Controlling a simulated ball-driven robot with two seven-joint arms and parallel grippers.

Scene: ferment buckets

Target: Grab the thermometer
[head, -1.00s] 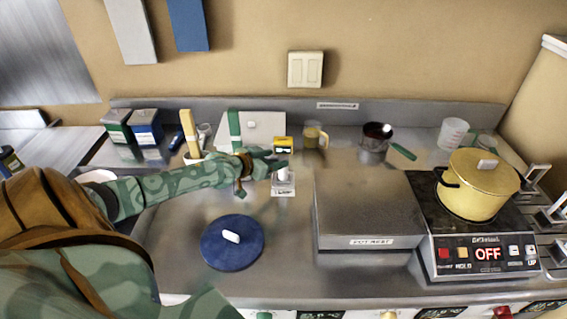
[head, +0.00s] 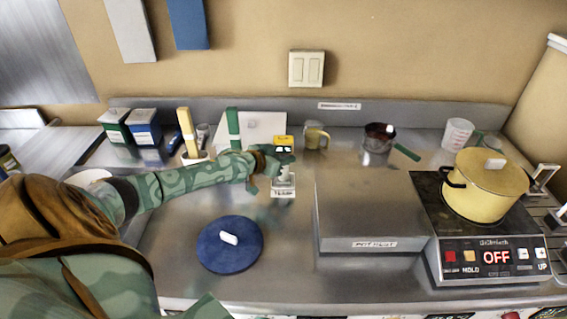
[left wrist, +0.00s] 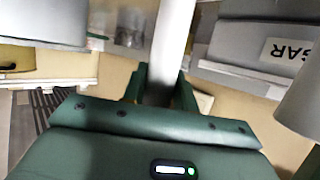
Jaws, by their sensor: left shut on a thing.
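The thermometer (head: 283,142) has a yellow top and a small dark display. It stands upright above a small clear labelled stand (head: 283,189) near the middle of the counter. My left gripper (head: 275,165) is at the thermometer, just below its display. In the left wrist view, the left gripper's green fingers (left wrist: 161,90) are shut around a pale upright shaft (left wrist: 170,45), which I take to be the thermometer's. I cannot tell whether the thermometer's lower end is still in the stand. My right gripper is not in view.
A blue round lid (head: 230,250) lies in front of the arm. A steel pot rest (head: 368,205) stands just right of the stand. A yellow pot (head: 487,190) sits on the cooker at right.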

